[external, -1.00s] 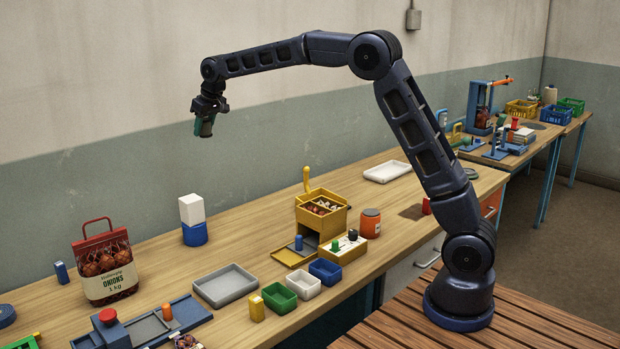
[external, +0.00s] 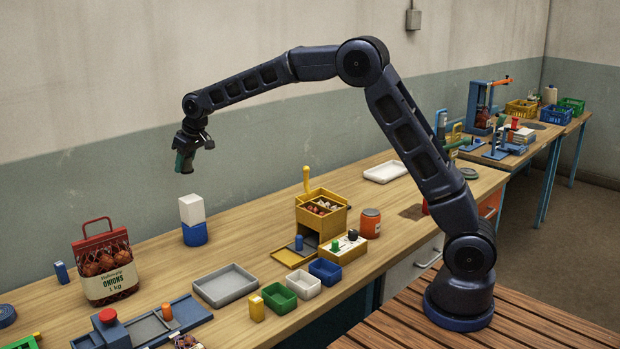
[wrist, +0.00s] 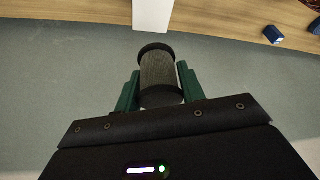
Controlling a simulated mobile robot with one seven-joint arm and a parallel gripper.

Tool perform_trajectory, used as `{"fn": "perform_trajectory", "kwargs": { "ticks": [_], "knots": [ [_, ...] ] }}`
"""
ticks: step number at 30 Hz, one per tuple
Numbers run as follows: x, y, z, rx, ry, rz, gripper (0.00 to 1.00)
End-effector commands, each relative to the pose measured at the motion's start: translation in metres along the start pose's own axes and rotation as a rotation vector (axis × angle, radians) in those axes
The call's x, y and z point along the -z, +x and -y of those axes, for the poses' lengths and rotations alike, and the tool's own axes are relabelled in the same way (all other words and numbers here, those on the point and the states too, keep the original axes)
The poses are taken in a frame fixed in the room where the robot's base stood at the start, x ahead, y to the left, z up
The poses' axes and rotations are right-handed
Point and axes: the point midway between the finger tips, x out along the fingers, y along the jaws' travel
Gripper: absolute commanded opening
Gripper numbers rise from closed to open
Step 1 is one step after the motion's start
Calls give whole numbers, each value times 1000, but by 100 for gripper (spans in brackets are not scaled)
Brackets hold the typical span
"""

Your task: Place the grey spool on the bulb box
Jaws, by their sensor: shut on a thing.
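My gripper (external: 184,162) is shut on the grey spool (wrist: 158,76), which has dark ends. The green fingers hold it from both sides in the wrist view, and the spool is mostly hidden by the fingers in the external view. The gripper is in the air above this box, with a gap between. The white box also shows in the wrist view (wrist: 152,14), beyond the spool's end.
A red-topped onion sack (external: 106,268) stands left of the white box, and a small blue block (external: 61,273) beyond it. A yellow bin (external: 322,211) and a grey tray (external: 226,285) stand to the right and in front. The bench around the blue base is clear.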

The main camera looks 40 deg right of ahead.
Motion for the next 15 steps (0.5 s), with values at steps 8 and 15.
{"fn": "perform_trajectory", "kwargs": {
  "ticks": [8, 15],
  "knots": [
    [-16, 39, 0, 0, 0, 2, 17],
    [-22, 52, 0, 0, 0, 2, 17]
  ]
}}
